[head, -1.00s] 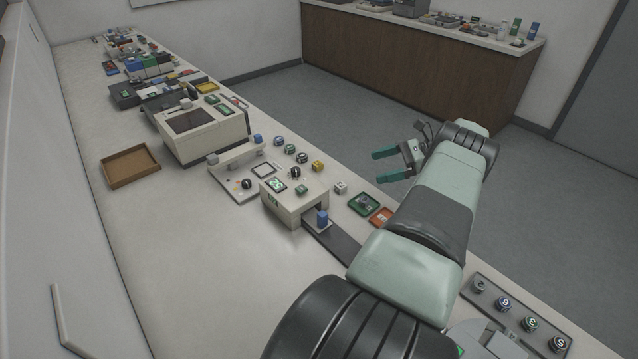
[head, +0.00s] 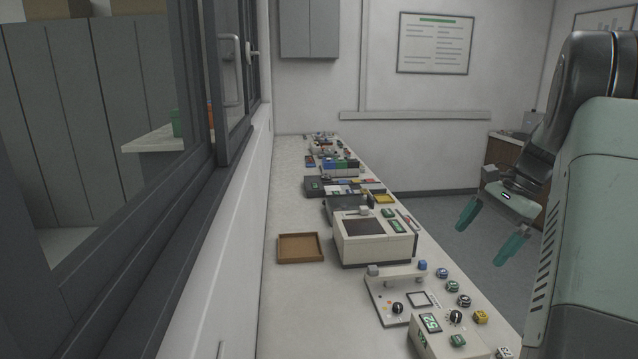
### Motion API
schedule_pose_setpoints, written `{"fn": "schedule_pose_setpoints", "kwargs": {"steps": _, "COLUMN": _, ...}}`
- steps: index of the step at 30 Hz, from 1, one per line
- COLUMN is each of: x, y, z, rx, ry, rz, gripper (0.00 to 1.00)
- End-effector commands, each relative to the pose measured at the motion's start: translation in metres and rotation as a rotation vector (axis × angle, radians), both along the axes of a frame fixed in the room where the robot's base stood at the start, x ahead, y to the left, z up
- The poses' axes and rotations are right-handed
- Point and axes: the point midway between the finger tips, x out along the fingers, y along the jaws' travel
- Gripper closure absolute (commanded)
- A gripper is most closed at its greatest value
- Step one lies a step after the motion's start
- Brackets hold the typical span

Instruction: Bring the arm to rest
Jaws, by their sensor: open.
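My gripper (head: 490,243) shows at the right in the head view, with its two teal fingers spread apart and nothing between them. It hangs in the air over the floor, to the right of the bench, and touches nothing. My arm is folded up at the right edge of the view, and part of it is cut off by the frame.
The long white bench (head: 285,195) runs away along the window wall. It carries a brown tray (head: 300,248), a cream machine (head: 372,240) and a control panel (head: 395,297) with several knobs. The grey floor (head: 440,220) beside it is clear. A brown cabinet (head: 497,182) stands behind my gripper.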

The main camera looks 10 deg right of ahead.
Motion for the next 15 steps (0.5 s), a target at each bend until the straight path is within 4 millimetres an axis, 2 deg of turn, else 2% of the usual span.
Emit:
{"fn": "schedule_pose_setpoints", "kwargs": {"steps": 1, "x": -0.004, "y": 0.025, "z": 0.022, "rx": -0.067, "ry": -0.019, "rz": 0.081, "gripper": 0.0}}
{"fn": "schedule_pose_setpoints", "kwargs": {"steps": 6, "x": -0.034, "y": 0.09, "z": 0.07, "rx": -0.272, "ry": -0.087, "rz": 0.34, "gripper": 0.0}}
{"fn": "schedule_pose_setpoints", "kwargs": {"steps": 12, "x": -0.089, "y": 0.154, "z": 0.108, "rx": -0.488, "ry": -0.198, "rz": 0.652, "gripper": 0.0}}
{"fn": "schedule_pose_setpoints", "kwargs": {"steps": 15, "x": -0.121, "y": 0.178, "z": 0.117, "rx": -0.588, "ry": -0.265, "rz": 0.809, "gripper": 0.0}}
